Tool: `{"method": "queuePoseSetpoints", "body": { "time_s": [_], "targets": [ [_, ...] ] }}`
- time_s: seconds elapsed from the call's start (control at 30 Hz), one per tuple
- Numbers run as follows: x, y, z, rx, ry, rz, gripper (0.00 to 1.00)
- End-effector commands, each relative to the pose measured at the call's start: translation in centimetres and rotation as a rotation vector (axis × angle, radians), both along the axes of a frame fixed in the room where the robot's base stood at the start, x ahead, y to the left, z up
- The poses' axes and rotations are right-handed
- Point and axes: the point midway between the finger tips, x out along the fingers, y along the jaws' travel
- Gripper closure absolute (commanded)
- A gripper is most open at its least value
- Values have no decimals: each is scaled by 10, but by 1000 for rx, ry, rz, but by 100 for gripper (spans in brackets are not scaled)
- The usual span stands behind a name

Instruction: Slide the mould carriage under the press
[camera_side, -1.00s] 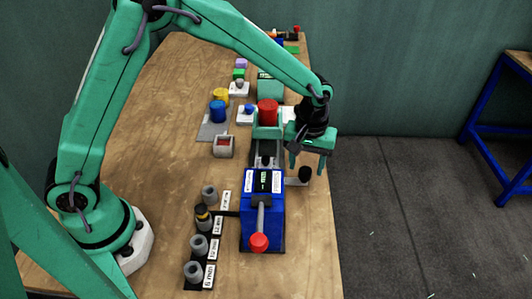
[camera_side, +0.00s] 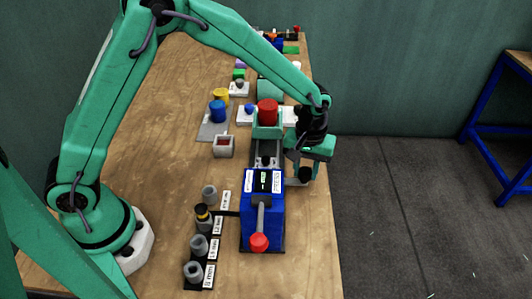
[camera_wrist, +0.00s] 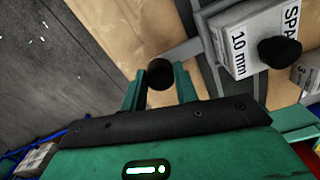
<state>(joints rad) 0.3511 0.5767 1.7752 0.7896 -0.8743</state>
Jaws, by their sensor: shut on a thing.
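The blue press (camera_side: 262,215) stands near the front of the bench, with a small display and a red-knobbed lever (camera_side: 259,242). Grey rails (camera_side: 267,148) run back from it. A black side knob (camera_wrist: 159,82) on a grey bar (camera_wrist: 181,49) sticks out to the right of the rails. My gripper (camera_side: 304,174) is low beside the press, shut on this knob; the wrist view shows the knob between my two fingers. A grey block marked 10 mm (camera_wrist: 240,45), with its own black knob (camera_wrist: 280,52), sits by the rails. I cannot make out the carriage body clearly.
A red cylinder (camera_side: 267,112) stands in a green holder behind the rails. A grey open box (camera_side: 223,147) and a blue cylinder (camera_side: 217,112) are to the left. The bench edge is close on the right.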

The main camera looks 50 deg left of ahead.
Motion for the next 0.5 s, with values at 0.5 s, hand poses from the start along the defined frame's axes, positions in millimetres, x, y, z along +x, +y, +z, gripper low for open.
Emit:
{"method": "queuePoseSetpoints", "body": {
  "time_s": [0.5],
  "targets": [
    [-28,-28,0,0,0,0,100]
  ]
}}
